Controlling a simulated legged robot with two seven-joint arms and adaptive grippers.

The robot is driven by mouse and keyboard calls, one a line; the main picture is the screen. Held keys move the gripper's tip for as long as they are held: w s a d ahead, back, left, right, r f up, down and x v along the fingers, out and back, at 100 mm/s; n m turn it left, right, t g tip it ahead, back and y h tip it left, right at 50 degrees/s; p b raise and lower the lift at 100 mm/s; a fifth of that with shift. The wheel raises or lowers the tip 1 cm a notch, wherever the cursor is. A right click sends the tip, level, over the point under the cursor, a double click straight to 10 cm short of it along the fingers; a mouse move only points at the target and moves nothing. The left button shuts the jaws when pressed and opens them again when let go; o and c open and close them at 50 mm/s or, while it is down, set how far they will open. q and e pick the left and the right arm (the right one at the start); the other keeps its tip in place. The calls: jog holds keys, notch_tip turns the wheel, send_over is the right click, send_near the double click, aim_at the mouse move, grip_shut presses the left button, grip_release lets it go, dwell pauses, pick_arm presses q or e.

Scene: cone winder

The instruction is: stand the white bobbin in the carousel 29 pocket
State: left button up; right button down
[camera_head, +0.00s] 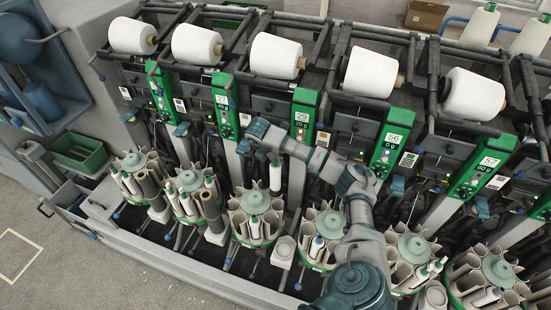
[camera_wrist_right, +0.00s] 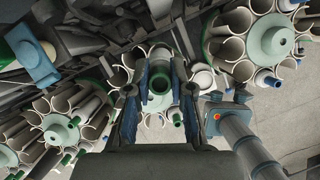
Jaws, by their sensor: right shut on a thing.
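My right gripper (camera_head: 275,158) reaches in from the right in the head view and points down. It is shut on the upper end of a white bobbin (camera_head: 276,177), which hangs roughly upright. The bobbin is above the back of a carousel (camera_head: 254,226) with a ring of pale pockets around a teal hub; whether its foot is inside a pocket is hard to tell. The panel marked 29 (camera_head: 302,118) stands behind, to the right. My left gripper is not in view.
Other carousels stand close on both sides, one at left (camera_head: 190,192) and one at right (camera_head: 322,238), with bobbins in some pockets. Slanted green panels, dark levers and a row of white cones (camera_head: 276,56) rise behind. Grey floor (camera_head: 60,235) is clear at lower left.

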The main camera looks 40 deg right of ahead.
jog(key=shift+f, duration=0.6)
jog(key=shift+b, duration=0.3)
jog(key=shift+f+b, duration=1.45)
jog(key=shift+f, duration=0.8)
jog(key=shift+f+b, duration=1.45)
jog(key=shift+f, duration=0.8)
